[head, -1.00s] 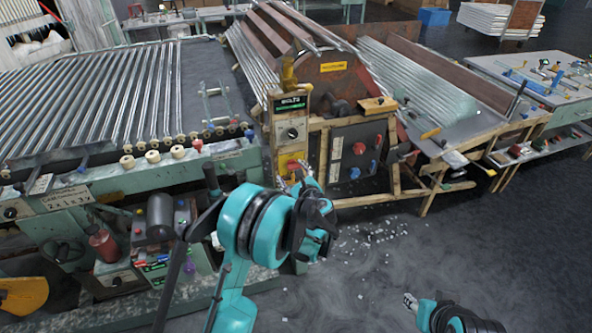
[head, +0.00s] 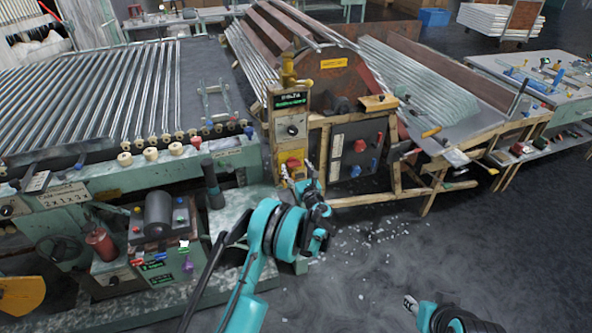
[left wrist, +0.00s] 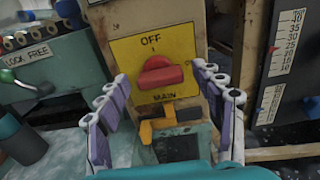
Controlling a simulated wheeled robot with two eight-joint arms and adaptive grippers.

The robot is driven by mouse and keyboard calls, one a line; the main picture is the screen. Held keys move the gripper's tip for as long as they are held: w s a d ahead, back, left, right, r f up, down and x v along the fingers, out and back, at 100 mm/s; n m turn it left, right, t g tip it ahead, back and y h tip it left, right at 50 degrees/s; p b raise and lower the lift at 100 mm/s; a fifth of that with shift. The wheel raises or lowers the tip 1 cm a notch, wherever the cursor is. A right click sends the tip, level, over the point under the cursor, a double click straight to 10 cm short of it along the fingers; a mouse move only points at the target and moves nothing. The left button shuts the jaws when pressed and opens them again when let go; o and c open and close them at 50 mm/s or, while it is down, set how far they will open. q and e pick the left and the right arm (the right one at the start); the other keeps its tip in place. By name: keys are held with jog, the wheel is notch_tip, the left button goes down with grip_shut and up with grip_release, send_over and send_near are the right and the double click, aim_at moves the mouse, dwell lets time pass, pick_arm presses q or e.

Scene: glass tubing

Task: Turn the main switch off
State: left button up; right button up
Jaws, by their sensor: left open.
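The main switch is a red knob (left wrist: 160,74) on a yellow plate (left wrist: 126,54) marked OFF and MAIN, in the middle of the left wrist view. Its grip bar lies roughly level. In the head view the yellow plate with the red knob (head: 293,163) is low on the upright control post. My left gripper (left wrist: 160,79) is open, with one finger on each side of the knob and visible gaps to it. In the head view the left gripper (head: 299,176) is just at the plate. My right gripper (head: 410,303) is low at the right; its jaw opening is unclear.
A yellow-orange bracket (left wrist: 168,121) sticks out just below the plate. A dark panel (head: 359,150) with a red knob stands right of the post. The tube conveyor bench (head: 100,195) is on the left. Open floor (head: 370,270) with scattered fragments lies in front.

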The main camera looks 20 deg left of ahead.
pick_arm(q)
jog(key=shift+w, duration=0.1)
jog(key=c, duration=1.2)
jog(key=shift+o, duration=0.2)
jog(key=shift+r+n, duration=0.1)
jog(key=shift+n, duration=0.3)
jog(key=n, duration=0.3)
jog(key=shift+a+n, duration=0.1)
jog(key=shift+n, duration=0.2)
jog(key=n, duration=0.4)
jog(key=shift+a+n, duration=0.1)
jog(key=shift+n, duration=0.2)
jog(key=n, duration=0.4)
jog(key=shift+n, duration=0.3)
jog(key=n, duration=0.4)
jog(key=shift+s+a, duration=0.15)
jog(key=shift+s, duration=0.05)
jog(key=shift+n, duration=0.3)
